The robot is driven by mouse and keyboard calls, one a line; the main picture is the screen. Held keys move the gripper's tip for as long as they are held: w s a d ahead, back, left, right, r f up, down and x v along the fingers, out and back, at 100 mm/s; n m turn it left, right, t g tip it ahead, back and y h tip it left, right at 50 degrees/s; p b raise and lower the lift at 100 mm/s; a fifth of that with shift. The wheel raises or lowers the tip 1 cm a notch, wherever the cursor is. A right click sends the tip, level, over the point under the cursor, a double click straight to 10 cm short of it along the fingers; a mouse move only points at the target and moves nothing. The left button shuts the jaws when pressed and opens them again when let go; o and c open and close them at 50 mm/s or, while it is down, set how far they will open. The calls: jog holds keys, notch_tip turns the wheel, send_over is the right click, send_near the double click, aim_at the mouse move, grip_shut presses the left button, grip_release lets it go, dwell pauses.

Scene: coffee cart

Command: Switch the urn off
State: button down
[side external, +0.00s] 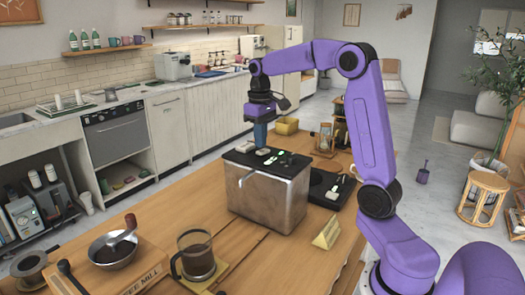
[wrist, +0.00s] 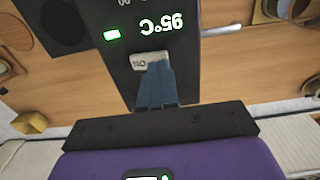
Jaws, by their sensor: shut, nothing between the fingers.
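The urn (side external: 268,197) is a metal box with a black top, standing on the wooden counter. In the wrist view its black control panel (wrist: 124,66) shows a green 95°C display (wrist: 163,27), a small lit green light (wrist: 111,35) and a pale switch (wrist: 141,60) with upside-down lettering that appears to read ON. My gripper (side external: 261,147) points down over the left part of the urn top. In the wrist view its blue fingers (wrist: 160,66) are shut and empty, with their tips at the switch and hiding part of it. I cannot tell whether they touch it.
A black tray (side external: 335,197) lies right of the urn, and a wooden sign (side external: 327,232) stands in front of it. The counter left of the urn has bare wood.

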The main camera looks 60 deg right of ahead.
aim_at(260, 151)
jog(key=shift+f, duration=0.95)
dwell(0.9)
jog(key=shift+r, duration=3.55)
jog(key=s+a+f+n, duration=0.3)
jog(key=s+a, duration=0.2)
jog(key=a, duration=0.4)
jog(key=s+a+f+n, duration=0.3)
jog(key=s+a, duration=0.2)
jog(key=a, duration=0.4)
jog(key=s+a+f+n, duration=0.1)
jog(key=s+f+n, duration=0.2)
jog(key=s, duration=0.6)
jog(key=s+a+f+n, duration=0.2)
jog(key=s+f+n, duration=0.1)
jog(key=s, duration=0.7)
jog(key=shift+f+n, duration=0.3)
jog(key=shift+f, duration=0.45)
